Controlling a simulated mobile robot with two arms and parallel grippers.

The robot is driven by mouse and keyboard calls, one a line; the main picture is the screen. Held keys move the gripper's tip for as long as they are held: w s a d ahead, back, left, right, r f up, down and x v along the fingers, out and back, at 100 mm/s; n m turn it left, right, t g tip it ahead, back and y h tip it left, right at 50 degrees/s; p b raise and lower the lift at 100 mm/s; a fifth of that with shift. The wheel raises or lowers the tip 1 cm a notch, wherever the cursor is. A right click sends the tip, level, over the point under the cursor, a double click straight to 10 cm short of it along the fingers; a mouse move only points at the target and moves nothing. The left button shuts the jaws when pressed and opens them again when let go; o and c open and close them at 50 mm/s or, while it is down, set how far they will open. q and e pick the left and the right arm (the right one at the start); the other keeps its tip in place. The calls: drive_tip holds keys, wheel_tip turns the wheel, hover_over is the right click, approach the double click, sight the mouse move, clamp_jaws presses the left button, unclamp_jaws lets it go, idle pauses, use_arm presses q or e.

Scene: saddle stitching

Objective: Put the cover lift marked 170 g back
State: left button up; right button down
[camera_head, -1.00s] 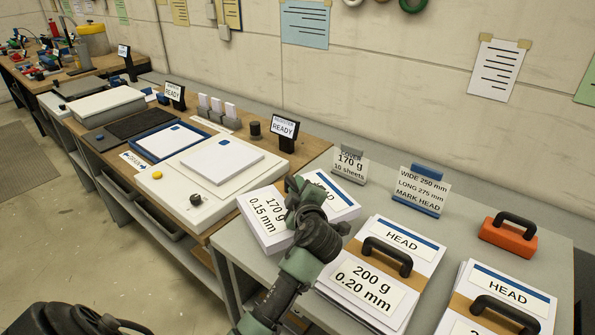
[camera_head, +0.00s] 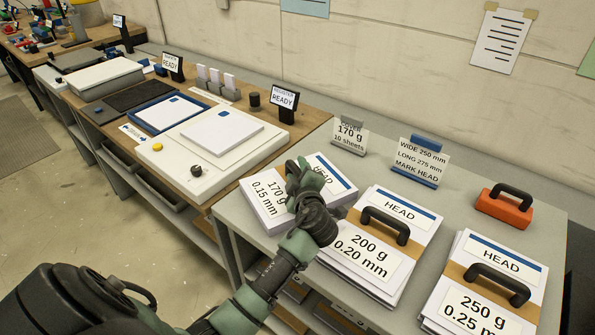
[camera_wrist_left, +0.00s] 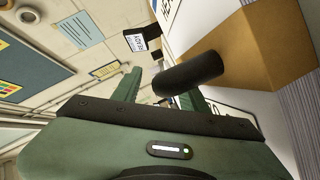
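The cover lift marked 170 g (camera_head: 262,203) lies on the leftmost paper stack of the grey table, its HEAD strip showing behind my gripper. My left gripper (camera_head: 297,174) is over the middle of it and hides its handle in the head view. In the left wrist view a black handle (camera_wrist_left: 190,74) is close to the green fingers (camera_wrist_left: 165,92), which stand apart with a gap visible; I see no clear grip on it. The small stand marked COVER 170 g, 10 sheets (camera_head: 350,135) is behind the stack. My right gripper is not in view.
Lifts marked 200 g (camera_head: 361,257) and 250 g (camera_head: 478,312), with black handles, lie to the right. An orange block with a handle (camera_head: 505,208) and a marking sign (camera_head: 420,162) stand behind. The wooden bench at left holds a white board (camera_head: 190,165) and a READY sign (camera_head: 285,100).

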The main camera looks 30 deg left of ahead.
use_arm(q)
drive_tip(key=shift+s+d, duration=0.1)
drive_tip(key=shift+d, duration=0.05)
drive_tip(key=b+v, duration=0.3)
drive_tip(key=v, duration=0.8)
drive_tip(key=shift+s+d, duration=0.15)
drive_tip(key=shift+s, duration=0.1)
drive_tip(key=shift+r, duration=0.1)
